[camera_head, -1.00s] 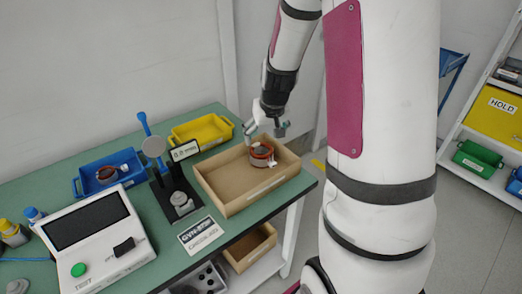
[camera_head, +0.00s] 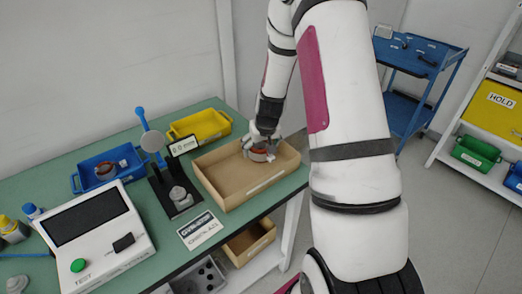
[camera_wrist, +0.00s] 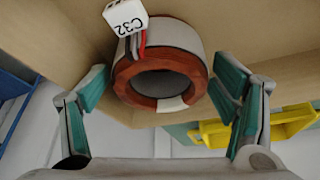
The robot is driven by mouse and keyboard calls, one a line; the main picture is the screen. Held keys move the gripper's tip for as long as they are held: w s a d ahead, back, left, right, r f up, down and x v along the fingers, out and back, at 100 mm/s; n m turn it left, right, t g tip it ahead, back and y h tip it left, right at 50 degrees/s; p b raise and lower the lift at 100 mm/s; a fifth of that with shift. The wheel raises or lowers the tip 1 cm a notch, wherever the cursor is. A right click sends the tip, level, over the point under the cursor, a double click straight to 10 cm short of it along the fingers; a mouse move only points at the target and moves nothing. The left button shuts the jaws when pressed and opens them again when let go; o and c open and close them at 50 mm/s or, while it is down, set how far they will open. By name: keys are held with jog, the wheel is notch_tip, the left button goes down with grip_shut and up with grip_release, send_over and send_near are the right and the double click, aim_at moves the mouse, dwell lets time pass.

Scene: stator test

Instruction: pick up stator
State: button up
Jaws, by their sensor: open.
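The stator (camera_head: 259,154) is a ring with a red-brown winding and a pale outer body. It sits in the cardboard-coloured tray (camera_head: 231,205) on the green table. In the wrist view the stator (camera_wrist: 168,105) shows its round bore, coloured leads and a white tag (camera_wrist: 125,17) reading C32. My gripper (camera_head: 262,141) is over the tray at the stator. In the wrist view my gripper (camera_wrist: 161,88) is open, with one teal-padded finger on each side of the stator and gaps between. The head view partly hides the stator behind my gripper.
A black test stand (camera_head: 175,190) with a blue lever is left of the tray. A yellow bin (camera_head: 200,127) is behind it. A blue bin (camera_head: 105,168) holds another ring-shaped part. A white tester (camera_head: 95,240) is at the front left.

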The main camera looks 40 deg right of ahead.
jog(key=shift+w+f, duration=0.15)
jog(key=shift+f, duration=0.3)
jog(key=c, duration=1.7)
jog(key=shift+w+d+r, duration=0.1)
